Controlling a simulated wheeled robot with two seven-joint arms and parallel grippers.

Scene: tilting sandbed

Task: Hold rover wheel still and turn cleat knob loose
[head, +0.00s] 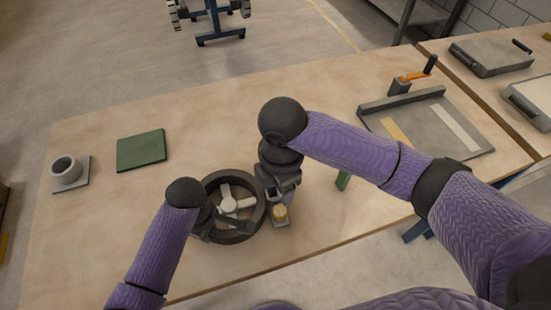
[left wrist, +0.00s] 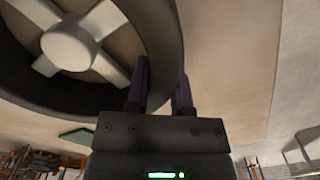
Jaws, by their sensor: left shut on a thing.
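The rover wheel (head: 256,224) is a dark ring with a pale hub and spokes, lying near the table's front edge. My left gripper (head: 212,236) is shut on its near-left rim. In the left wrist view, the wheel (left wrist: 165,30) has its rim between the fingers of my left gripper (left wrist: 160,85). The likely cleat knob (head: 281,213) is a small yellowish cap on a grey block just right of the wheel. My right gripper (head: 277,188) is right above it, pointing down. Its fingers are mostly hidden, and I cannot tell whether they touch the knob.
A green mat (head: 141,151) and a grey cup on a plate (head: 67,172) lie to the left. A grey tray with strips (head: 450,143) and an orange crank (head: 413,76) stand to the right. A small green piece (head: 343,180) is below my right arm. The back-middle tabletop is clear.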

